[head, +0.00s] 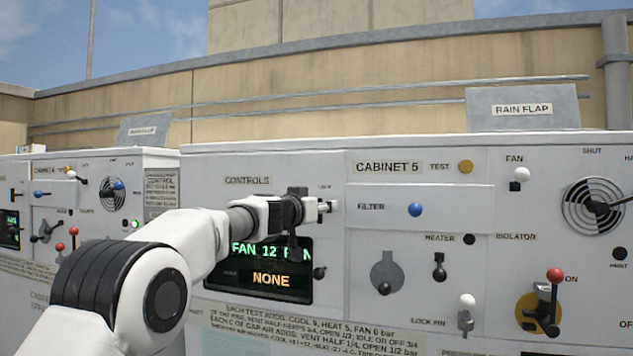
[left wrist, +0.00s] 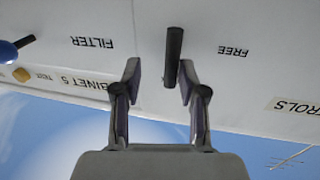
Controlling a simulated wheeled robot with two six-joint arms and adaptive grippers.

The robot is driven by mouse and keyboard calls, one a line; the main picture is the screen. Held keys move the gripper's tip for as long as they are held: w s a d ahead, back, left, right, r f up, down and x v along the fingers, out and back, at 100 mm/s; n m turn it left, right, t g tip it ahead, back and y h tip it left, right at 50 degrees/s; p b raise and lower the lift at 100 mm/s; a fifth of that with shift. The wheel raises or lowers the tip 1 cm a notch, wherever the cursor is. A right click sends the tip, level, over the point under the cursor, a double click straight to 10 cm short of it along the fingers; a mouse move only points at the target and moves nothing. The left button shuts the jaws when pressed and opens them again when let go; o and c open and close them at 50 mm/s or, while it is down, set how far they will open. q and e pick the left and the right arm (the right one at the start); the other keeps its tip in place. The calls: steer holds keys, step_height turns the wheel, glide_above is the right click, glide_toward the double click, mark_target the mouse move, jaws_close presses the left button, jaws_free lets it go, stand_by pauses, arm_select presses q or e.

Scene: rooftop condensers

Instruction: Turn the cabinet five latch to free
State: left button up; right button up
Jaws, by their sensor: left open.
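The cabinet five latch is a dark bar (left wrist: 173,52) on the white panel in the left wrist view, which is upside down. The word FREE (left wrist: 233,51) is printed beside it, to the right there. My left gripper (left wrist: 160,70) is open, its fingers on either side of the bar's near end. The bar sits closer to the right finger in that view; whether they touch I cannot tell. In the head view my left gripper (head: 328,206) is at the panel, below a partly hidden small label, and I cannot make out the latch there. My right gripper is out of view.
The CABINET 5 sign (head: 388,168) and blue filter knob (head: 415,209) are right of the gripper. A display reading NONE (head: 271,280) is below my forearm. A small dark knob (head: 319,273) is beneath the gripper. A red-topped lever (head: 554,275) stands further right.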

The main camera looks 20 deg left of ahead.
arm_select(q)
steer(key=shift+w+a+f, duration=0.2)
steer(key=shift+w+f, duration=0.15)
steer(key=shift+w, duration=0.2)
steer(key=shift+w+a+f, duration=0.2)
steer(key=shift+w+f, duration=0.1)
steer(key=shift+w, duration=0.2)
steer(key=shift+s+a+r, duration=0.1)
steer(key=shift+s+a, duration=0.15)
steer(key=c, duration=0.3)
steer(key=shift+s+r, duration=0.25)
steer(key=shift+s, duration=0.2)
jaws_close()
steer(key=shift+d+r, duration=0.1)
steer(key=shift+d, duration=0.05)
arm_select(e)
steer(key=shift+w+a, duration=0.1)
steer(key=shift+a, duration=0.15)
